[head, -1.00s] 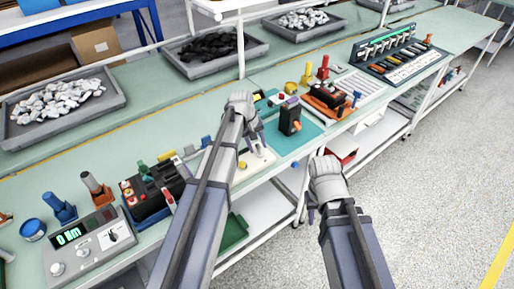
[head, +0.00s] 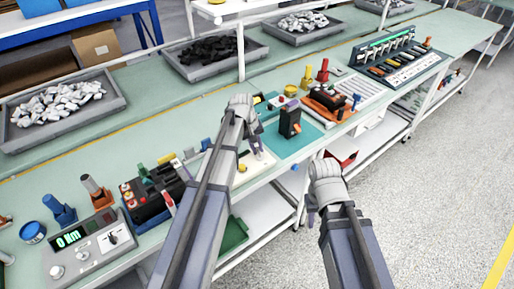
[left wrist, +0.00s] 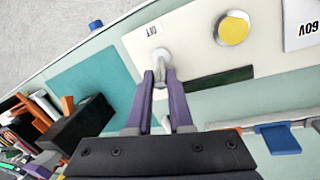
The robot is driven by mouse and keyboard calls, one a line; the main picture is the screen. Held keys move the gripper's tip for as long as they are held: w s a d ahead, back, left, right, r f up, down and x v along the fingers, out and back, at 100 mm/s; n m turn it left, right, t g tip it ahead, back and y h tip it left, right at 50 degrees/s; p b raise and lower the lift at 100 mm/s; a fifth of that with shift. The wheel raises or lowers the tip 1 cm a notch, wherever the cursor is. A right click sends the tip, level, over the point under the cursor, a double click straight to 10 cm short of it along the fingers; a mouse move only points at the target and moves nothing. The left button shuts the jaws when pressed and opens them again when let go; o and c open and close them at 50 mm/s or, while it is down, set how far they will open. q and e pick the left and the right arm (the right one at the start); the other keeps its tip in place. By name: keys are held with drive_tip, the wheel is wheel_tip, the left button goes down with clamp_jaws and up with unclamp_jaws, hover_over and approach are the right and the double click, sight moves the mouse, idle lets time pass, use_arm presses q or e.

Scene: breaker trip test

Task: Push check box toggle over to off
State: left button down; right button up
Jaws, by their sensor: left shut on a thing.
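The check box (head: 243,181) is a cream plate on the near part of the bench, partly hidden by my left arm. In the left wrist view its cream face (left wrist: 190,58) carries a metal toggle lever (left wrist: 160,58), a yellow round button (left wrist: 232,28) and a small printed label, upside down, beside the lever. My left gripper (head: 259,153) is over the check box. In the left wrist view its purple fingers (left wrist: 160,76) are shut on the lever's tip. My right gripper (head: 312,212) hangs in front of the bench edge, away from the box; its finger gap is unclear.
A teal mat (head: 284,145) with a black and orange device (head: 290,121) lies right of the check box. A black block with coloured knobs (head: 152,196) and a meter with a green display (head: 84,240) stand to the left. Open floor lies at right.

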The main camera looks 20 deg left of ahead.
use_arm(q)
drive_tip(key=shift+s+d+r+t+y, duration=0.1)
drive_tip(key=shift+s+d+t+y, duration=0.3)
drive_tip(key=shift+t+y, duration=0.15)
drive_tip(key=shift+s+d+t+y+b, duration=0.2)
drive_tip(key=shift+t+y, duration=0.15)
drive_tip(key=shift+y, duration=0.2)
drive_tip(key=shift+s+d+t+y+b, duration=0.2)
drive_tip(key=shift+t+y, duration=0.1)
drive_tip(key=shift+y, duration=0.2)
drive_tip(key=b, duration=0.1)
drive_tip(key=t+y+b, duration=0.1)
drive_tip(key=t+y, duration=0.1)
drive_tip(key=shift+s+d+f+m+b, duration=0.2)
drive_tip(key=shift+s+d+m+b, duration=0.05)
drive_tip(key=shift+d+m+b, duration=0.15)
drive_tip(key=shift+s+d+t+y+b, duration=0.15)
drive_tip(key=shift+d+t+y+b, duration=0.1)
drive_tip(key=shift+t+y+b, duration=0.65)
drive_tip(key=shift+y+b, duration=0.3)
drive_tip(key=shift+b, duration=0.35)
drive_tip(key=c, duration=0.8)
unclamp_jaws()
drive_tip(key=shift+r, duration=0.1)
